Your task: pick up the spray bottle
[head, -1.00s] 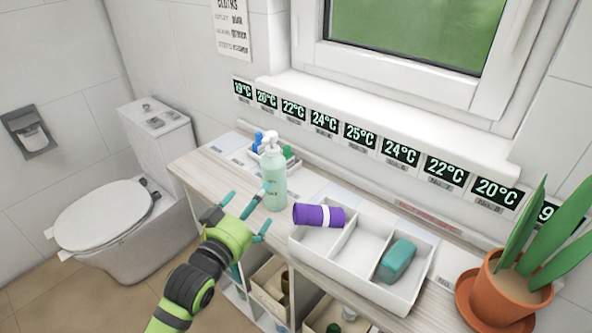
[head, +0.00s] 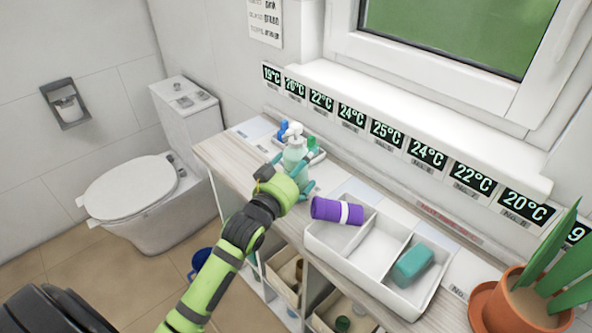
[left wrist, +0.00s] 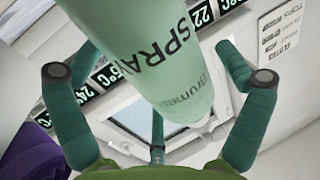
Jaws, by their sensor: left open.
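The spray bottle (head: 295,153) is pale green with a white pump top and stands upright on the cart top. My left gripper (head: 292,174) is at the bottle, its teal fingers open around the lower body, and it hides part of the bottle. In the left wrist view, the bottle (left wrist: 150,45), with "SPRAY" lettering, fills the space between the spread fingers. Gaps show between the finger pads and the bottle on both sides. My right gripper is not in view.
A white divided tray (head: 372,250) right of the bottle holds a purple roll (head: 336,211) and a teal block (head: 412,265). Small blue and green items (head: 313,147) stand close behind the bottle. A potted plant (head: 530,300) is at far right; a toilet (head: 140,200) is left.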

